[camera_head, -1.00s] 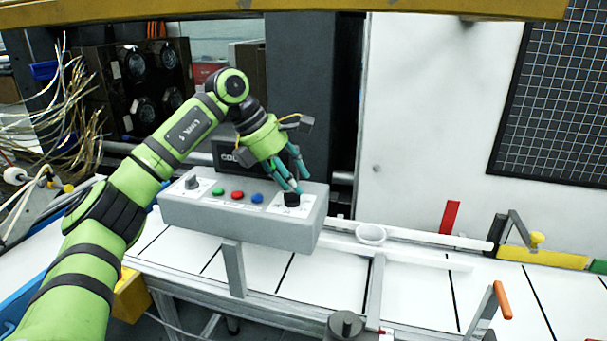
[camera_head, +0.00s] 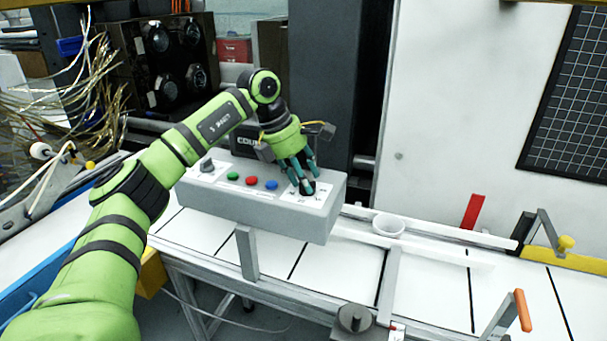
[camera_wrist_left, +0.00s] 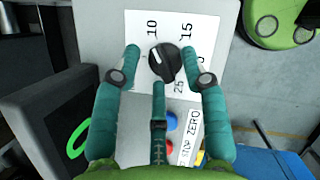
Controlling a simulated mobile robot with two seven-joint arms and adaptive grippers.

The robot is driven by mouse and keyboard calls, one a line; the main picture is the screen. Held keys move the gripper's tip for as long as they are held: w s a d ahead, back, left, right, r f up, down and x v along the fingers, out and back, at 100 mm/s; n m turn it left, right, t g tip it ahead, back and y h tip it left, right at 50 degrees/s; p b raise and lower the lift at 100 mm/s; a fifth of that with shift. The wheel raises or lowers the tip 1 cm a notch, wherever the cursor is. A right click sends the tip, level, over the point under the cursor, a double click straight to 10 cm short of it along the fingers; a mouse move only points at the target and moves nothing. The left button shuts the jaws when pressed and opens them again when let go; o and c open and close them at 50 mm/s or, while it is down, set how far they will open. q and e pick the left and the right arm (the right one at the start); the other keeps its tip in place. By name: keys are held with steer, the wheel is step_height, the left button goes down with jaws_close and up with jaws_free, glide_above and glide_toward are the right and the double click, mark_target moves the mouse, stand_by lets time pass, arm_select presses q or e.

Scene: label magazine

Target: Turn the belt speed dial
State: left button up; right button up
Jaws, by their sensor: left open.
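The belt speed dial (camera_wrist_left: 165,62) is a black knob with a pale pointer line on a white scale plate (camera_wrist_left: 143,22) marked 10, 15 and 25. It sits at the right end of the grey control box (camera_head: 235,208); in the head view the dial (camera_head: 306,187) is partly hidden by fingers. My left gripper (camera_head: 303,178) is above the dial, pointing down. In the left wrist view its teal fingers (camera_wrist_left: 160,75) are spread around the dial, two on either side and one below it; contact cannot be told. My right gripper is not in view.
Green (camera_head: 233,176), red (camera_head: 252,181) and blue (camera_head: 271,185) buttons and another grey knob (camera_head: 206,165) are on the box. A white ring-shaped cup (camera_head: 389,227) stands on the conveyor to the right. An orange-handled lever (camera_head: 523,310) stands at the front right.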

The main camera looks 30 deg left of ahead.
arm_select(q)
jaws_close()
steer(key=shift+n+t, duration=0.4)
steer(key=shift+n, duration=0.6)
steer(key=n, duration=0.1)
steer(key=n+y+b, duration=0.1)
steer(key=shift+s+d+n, duration=0.1)
steer(key=shift+s+n, duration=0.05)
steer(key=shift+n, duration=0.15)
steer(key=n+y, duration=0.1)
steer(key=n, duration=0.1)
steer(key=n+y, duration=0.1)
steer(key=n, duration=0.1)
steer(key=shift+s+d+t, duration=0.1)
steer(key=shift+d+t, duration=0.05)
steer(key=shift+t, duration=0.25)
steer(key=shift+r+n+y+b, duration=0.1)
steer(key=shift+n+y+b, duration=0.4)
steer(key=shift+n, duration=1.1)
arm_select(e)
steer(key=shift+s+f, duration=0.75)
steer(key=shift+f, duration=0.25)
